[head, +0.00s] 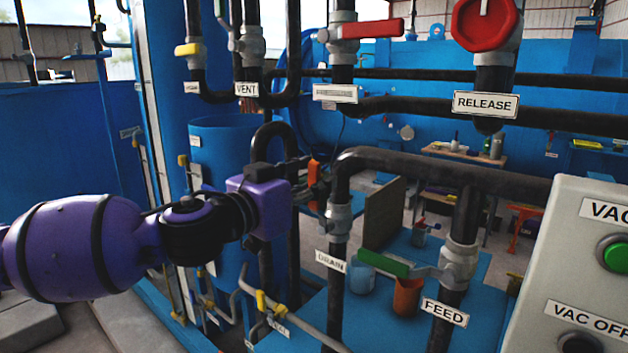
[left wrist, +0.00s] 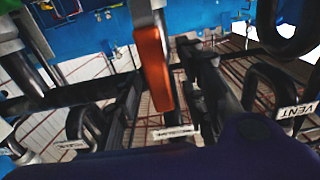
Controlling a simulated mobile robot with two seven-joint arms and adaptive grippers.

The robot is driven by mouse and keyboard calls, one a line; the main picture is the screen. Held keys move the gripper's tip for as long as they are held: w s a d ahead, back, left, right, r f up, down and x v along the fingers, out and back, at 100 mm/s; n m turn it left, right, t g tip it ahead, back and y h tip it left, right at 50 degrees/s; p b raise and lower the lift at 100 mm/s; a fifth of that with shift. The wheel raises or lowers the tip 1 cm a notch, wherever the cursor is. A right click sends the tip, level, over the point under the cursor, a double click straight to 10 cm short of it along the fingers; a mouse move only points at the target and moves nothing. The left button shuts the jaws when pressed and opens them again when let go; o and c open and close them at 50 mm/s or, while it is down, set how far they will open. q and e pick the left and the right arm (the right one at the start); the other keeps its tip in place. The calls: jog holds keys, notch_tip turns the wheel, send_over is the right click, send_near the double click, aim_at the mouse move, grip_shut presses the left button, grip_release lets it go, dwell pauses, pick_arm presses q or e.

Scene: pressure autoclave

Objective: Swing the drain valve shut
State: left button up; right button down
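The drain valve's orange handle (head: 315,172) stands roughly upright beside the dark vertical pipe, above the DRAIN label (head: 330,261). My left gripper (head: 302,172) comes in from the left, with its fingers at the handle. In the left wrist view the orange handle (left wrist: 152,68) lies lengthwise between dark finger parts, with a gap showing on its right side. The fingers look open around it; contact is not clear. The gripper's purple body hides part of the pipework behind it. My right gripper is in neither view.
A green FEED handle (head: 382,264) lies to the lower right. A red handle (head: 366,29) and round red RELEASE valve (head: 486,22) are above. A grey control panel (head: 560,240) stands at right. A black pipe (head: 440,168) runs across just right of the handle.

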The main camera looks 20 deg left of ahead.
pick_arm(q)
jog(key=shift+w+d, duration=0.15)
jog(key=shift+w, duration=0.05)
jog(key=shift+c, duration=0.5)
grip_shut()
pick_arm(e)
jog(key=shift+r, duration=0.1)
